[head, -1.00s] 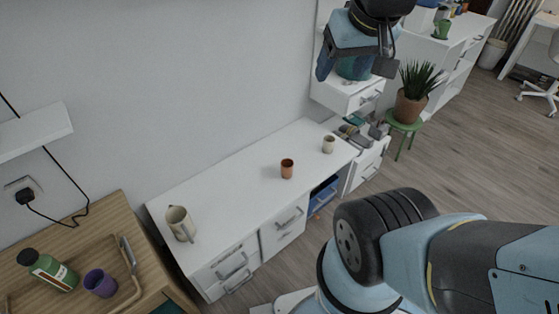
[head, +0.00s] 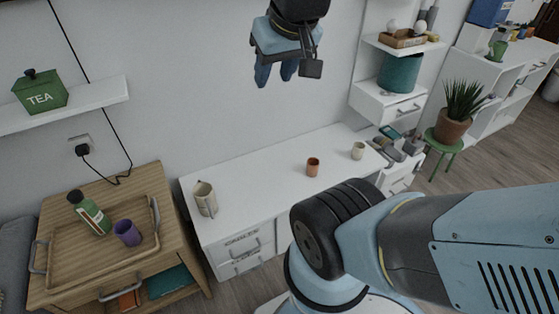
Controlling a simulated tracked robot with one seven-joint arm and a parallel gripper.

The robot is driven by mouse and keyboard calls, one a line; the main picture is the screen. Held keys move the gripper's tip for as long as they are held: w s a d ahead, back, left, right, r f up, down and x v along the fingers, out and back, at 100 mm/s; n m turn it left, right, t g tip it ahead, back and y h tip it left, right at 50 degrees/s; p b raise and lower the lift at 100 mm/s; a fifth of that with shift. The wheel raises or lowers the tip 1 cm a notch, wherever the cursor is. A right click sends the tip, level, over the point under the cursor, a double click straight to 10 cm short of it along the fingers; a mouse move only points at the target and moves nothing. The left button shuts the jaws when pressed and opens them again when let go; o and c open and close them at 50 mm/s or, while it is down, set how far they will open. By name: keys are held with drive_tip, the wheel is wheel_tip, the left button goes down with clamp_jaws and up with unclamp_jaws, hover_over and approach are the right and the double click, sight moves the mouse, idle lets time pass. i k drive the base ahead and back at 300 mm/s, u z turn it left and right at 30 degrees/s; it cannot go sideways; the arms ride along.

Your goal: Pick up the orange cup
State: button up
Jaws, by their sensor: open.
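The orange cup (head: 313,167) is small and stands upright on the white desk (head: 262,178), right of the middle. My gripper (head: 276,76) is high above the desk, in front of the wall, up and to the left of the cup in the picture. Its two blue fingers point down and are apart, with nothing between them. The cup is fully in sight and nothing touches it.
A cream cup (head: 358,150) stands right of the orange cup, and a beige pitcher (head: 205,199) at the desk's left end. A wooden cabinet with a tray (head: 75,250) is at left. White shelves (head: 378,100) and a potted plant (head: 455,112) are at right.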

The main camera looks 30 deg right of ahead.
sight(313, 163)
drive_tip(key=u, duration=1.45)
drive_tip(key=k, duration=1.25)
drive_tip(key=z, duration=2)
drive_tip(key=i, duration=1)
